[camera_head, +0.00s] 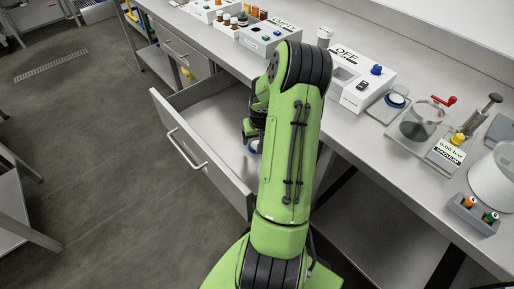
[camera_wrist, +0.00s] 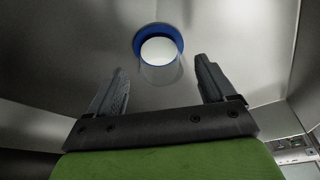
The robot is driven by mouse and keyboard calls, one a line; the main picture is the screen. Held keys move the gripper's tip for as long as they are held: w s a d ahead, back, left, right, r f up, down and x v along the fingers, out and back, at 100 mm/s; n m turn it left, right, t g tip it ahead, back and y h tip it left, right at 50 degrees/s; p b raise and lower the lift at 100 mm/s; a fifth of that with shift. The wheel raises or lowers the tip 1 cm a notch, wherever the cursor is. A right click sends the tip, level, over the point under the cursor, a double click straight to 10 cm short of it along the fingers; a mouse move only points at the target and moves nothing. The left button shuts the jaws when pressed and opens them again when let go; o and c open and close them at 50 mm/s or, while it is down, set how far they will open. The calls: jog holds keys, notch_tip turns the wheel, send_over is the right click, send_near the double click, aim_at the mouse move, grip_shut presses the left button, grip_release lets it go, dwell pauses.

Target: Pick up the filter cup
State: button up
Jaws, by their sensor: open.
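The filter cup (camera_wrist: 158,48) has a blue rim, a white round inside and a clear wall. In the wrist view it is in the upper middle, ahead of my gripper (camera_wrist: 160,68), between the lines of its two dark fingers. The fingers are wide apart with nothing held. In the head view a bit of blue of the cup (camera_head: 253,147) shows inside the open drawer (camera_head: 205,100), beside my green arm. My arm hides most of the cup and the fingers there. I cannot tell the exact gap between fingers and cup.
The drawer's walls and front with its handle (camera_head: 187,150) surround the cup. On the bench (camera_head: 345,118) stand a white device marked OFF (camera_head: 360,80), a blue-rimmed dish (camera_head: 397,100), a glass vessel (camera_head: 420,120) and a vacuum gauge (camera_head: 447,152). The floor left of the drawer is clear.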

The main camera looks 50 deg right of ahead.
jog(key=x, duration=0.2)
jog(key=shift+w+f, duration=0.1)
jog(key=shift+f, duration=0.25)
jog(key=shift+r, duration=0.1)
jog(key=c, duration=1.1)
